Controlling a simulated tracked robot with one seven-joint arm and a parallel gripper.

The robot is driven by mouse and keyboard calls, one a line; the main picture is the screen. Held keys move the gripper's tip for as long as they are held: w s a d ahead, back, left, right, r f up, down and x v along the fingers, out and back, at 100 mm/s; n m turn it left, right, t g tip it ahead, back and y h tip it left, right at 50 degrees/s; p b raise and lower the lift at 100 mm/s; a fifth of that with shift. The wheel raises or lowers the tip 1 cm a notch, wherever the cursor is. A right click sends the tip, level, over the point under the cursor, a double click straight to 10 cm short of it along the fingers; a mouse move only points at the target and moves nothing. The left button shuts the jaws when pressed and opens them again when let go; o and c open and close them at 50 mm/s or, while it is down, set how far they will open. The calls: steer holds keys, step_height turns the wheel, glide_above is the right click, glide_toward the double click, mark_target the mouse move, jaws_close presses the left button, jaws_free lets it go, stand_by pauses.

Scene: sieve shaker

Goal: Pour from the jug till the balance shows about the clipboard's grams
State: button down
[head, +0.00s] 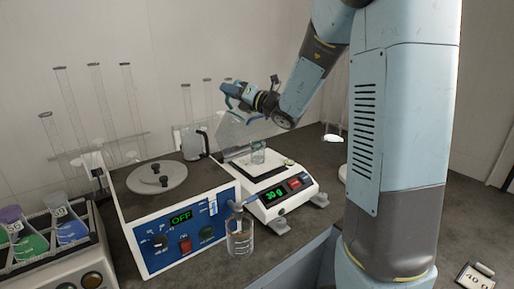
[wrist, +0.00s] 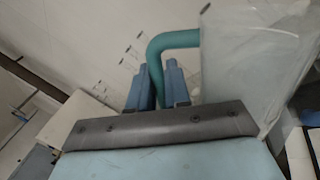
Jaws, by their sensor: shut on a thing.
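My gripper (head: 233,93) is shut on the teal handle of the clear jug (head: 240,130). In the wrist view my two blue fingers (wrist: 161,88) close around the handle, and the translucent jug (wrist: 250,60) fills the upper right. The jug is tilted and held above the white balance (head: 295,204). A small glass beaker (head: 258,157) stands on the balance, under or close to the jug. The green display reads about 30 g. The clipboard (head: 477,278) lies at the bottom right, its number looks like 40. No falling stream can be made out.
A sieve shaker (head: 170,218) showing OFF stands left of the balance. A glass beaker (head: 240,237) stands in front. A rack of coloured flasks (head: 40,235) is at far left. Tall glass cylinders (head: 68,100) and another jug (head: 195,144) stand behind.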

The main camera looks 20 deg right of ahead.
steer(key=shift+w+d+r+m+p, duration=0.1)
steer(key=shift+w+d+m+p, duration=0.2)
steer(key=shift+m+p, duration=0.45)
stand_by(1.6)
steer(key=shift+d+m+p, duration=0.1)
steer(key=shift+m+p, duration=0.15)
steer(key=shift+p, duration=0.3)
stand_by(1.4)
steer(key=n, duration=0.1)
steer(key=s+a+n, duration=0.1)
steer(key=n, duration=0.1)
steer(key=shift+a+f, duration=0.2)
steer(key=shift+a, duration=0.05)
steer(key=shift+s+a+f+n+g, duration=0.45)
steer(key=shift+a+n, duration=0.25)
steer(key=shift+n, duration=0.4)
